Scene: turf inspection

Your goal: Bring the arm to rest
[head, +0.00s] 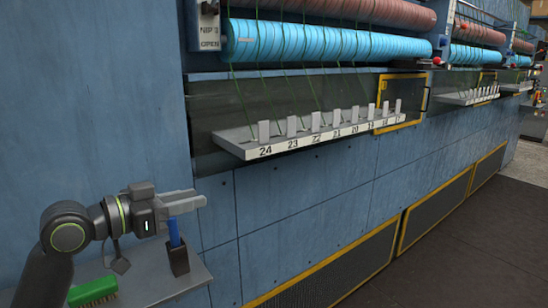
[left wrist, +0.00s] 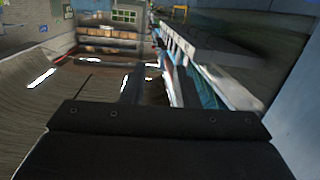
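My left arm comes in from the left in the head view. Its gripper (head: 196,200) points right, in front of the blue machine wall and above a small grey shelf (head: 150,275). The light grey fingers hold nothing that I can see. In the left wrist view the two fingers (left wrist: 153,82) stand apart with a gap between them. A dark holder (head: 179,262) with a blue item (head: 173,232) in it stands on the shelf, just below the fingers. My right gripper is not in view.
A green brush (head: 92,291) lies on the shelf. A numbered ledge (head: 230,142) with several white tabs and green yarns juts from the machine wall (head: 290,200). Blue and brown rollers (head: 320,42) run above it. The dark floor (head: 470,250) at right is clear.

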